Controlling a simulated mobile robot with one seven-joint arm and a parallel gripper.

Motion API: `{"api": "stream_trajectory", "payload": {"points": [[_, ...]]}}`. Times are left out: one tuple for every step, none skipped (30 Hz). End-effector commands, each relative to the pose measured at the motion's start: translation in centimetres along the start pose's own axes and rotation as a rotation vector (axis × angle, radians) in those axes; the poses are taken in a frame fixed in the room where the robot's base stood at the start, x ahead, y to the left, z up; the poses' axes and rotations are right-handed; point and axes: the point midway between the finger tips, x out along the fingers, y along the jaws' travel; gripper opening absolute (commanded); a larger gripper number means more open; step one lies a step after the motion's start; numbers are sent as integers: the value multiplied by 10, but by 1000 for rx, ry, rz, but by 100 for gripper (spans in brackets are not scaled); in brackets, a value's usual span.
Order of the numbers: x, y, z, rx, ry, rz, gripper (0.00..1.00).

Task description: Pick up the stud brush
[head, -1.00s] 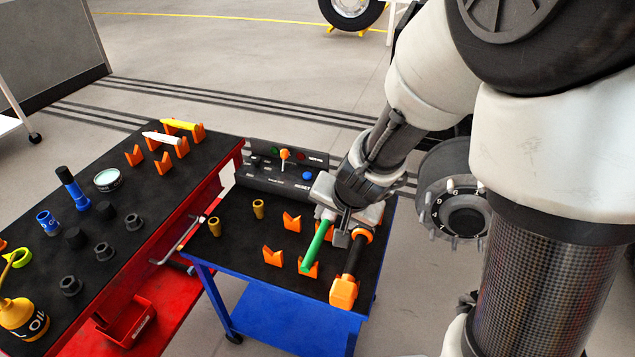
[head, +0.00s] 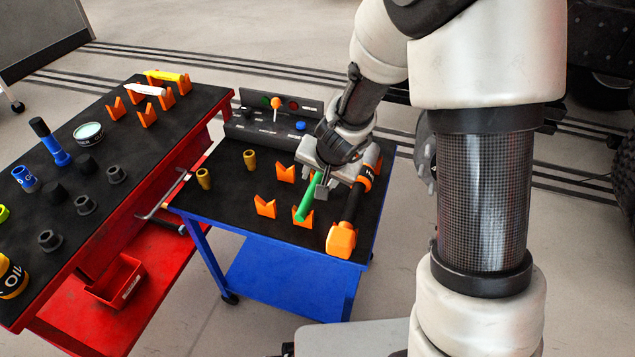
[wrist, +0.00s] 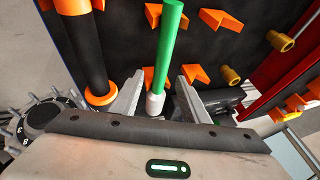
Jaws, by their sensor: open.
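The stud brush, a green-handled tool (head: 307,207) with a pale grey end, rests in an orange cradle on the black top of the blue cart (head: 225,208). In the wrist view its handle (wrist: 168,42) points away from me and its pale end is nearest. My gripper (head: 319,184) is low over the brush's far end. In the wrist view my gripper (wrist: 160,100) is open, with one finger on each side of the pale end and gaps visible. The brush's far end is partly hidden by my gripper in the head view.
A black and orange mallet (head: 342,238) lies close to the right of the brush. Orange cradles (head: 265,207) and yellow sockets (head: 204,179) stand to the left. A control panel (head: 272,117) is at the back. A red cart (head: 150,225) with tools stands left.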

Motion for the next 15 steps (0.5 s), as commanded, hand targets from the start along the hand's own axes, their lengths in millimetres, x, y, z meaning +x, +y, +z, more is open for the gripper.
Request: {"api": "stream_trajectory", "payload": {"points": [[11, 1, 2, 1, -1, 1, 41], [16, 1, 2, 1, -1, 1, 41], [23, 1, 3, 1, -2, 1, 41], [28, 1, 4, 1, -2, 1, 41], [33, 1, 3, 1, -1, 1, 41], [38, 0, 3, 1, -2, 0, 41], [41, 0, 3, 1, -2, 0, 41], [42, 0, 3, 1, -1, 0, 41], [44, 0, 2, 1, -1, 0, 41], [44, -1, 2, 1, -1, -1, 41], [43, -1, 1, 1, 0, -1, 41], [42, -1, 1, 0, 0, -1, 41], [42, -1, 1, 0, 0, -1, 41], [42, -1, 1, 0, 0, -1, 41], [42, -1, 1, 0, 0, 0, 40]]}}
